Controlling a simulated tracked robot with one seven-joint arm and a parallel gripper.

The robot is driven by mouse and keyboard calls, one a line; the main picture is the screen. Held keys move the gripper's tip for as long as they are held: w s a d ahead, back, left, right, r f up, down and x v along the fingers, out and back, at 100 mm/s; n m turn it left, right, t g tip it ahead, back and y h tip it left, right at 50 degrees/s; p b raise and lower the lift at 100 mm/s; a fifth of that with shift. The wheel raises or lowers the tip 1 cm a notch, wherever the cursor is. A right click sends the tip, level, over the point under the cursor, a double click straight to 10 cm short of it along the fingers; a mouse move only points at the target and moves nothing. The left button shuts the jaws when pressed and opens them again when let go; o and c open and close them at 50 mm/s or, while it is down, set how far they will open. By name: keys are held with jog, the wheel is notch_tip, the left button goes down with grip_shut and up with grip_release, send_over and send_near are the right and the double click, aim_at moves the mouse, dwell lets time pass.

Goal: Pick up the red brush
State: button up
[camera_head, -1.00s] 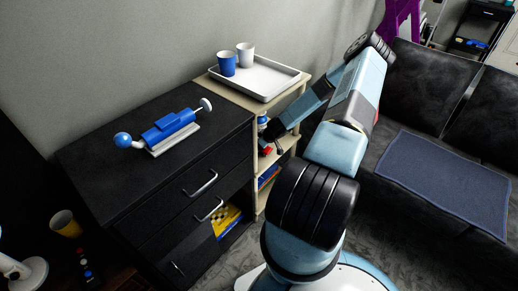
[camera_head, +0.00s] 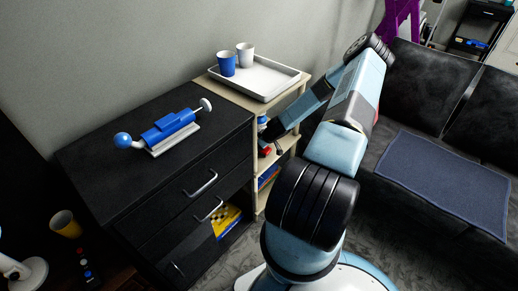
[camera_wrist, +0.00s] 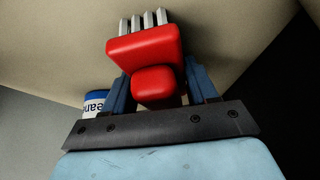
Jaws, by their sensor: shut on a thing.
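The red brush (camera_wrist: 146,49) shows in the wrist view, with a red block-shaped head, pale bristles at its far end and a rounded red handle end toward me. My gripper (camera_wrist: 155,88) has its two blue fingers on either side of the handle end and is shut on it. In the head view a small part of the red brush (camera_head: 265,152) shows at the shelf unit's upper opening, at the end of my arm. My fingers are mostly hidden there.
A blue and white container (camera_wrist: 96,100) stands left of my gripper. The pale shelf unit (camera_head: 278,160) holds a white tray (camera_head: 285,80) with a blue cup (camera_head: 227,64) and a grey cup (camera_head: 245,55) on top. A black cabinet (camera_head: 110,190) adjoins it on the left; a dark couch (camera_head: 425,100) is right.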

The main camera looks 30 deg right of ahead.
jog(key=shift+c, duration=0.2)
jog(key=shift+r, duration=0.5)
notch_tip(320, 180, up, 2)
jog(key=shift+r, duration=0.1)
jog(key=s+r, duration=0.2)
jog(key=r, duration=0.1)
jog(key=s+r, duration=0.3)
jog(key=shift+d, duration=0.1)
jog(key=s+r, duration=0.3)
jog(key=s, duration=0.6)
jog(key=shift+r, duration=0.4)
jog(key=o, duration=0.6)
jog(key=c, duration=0.3)
jog(key=shift+c, duration=0.2)
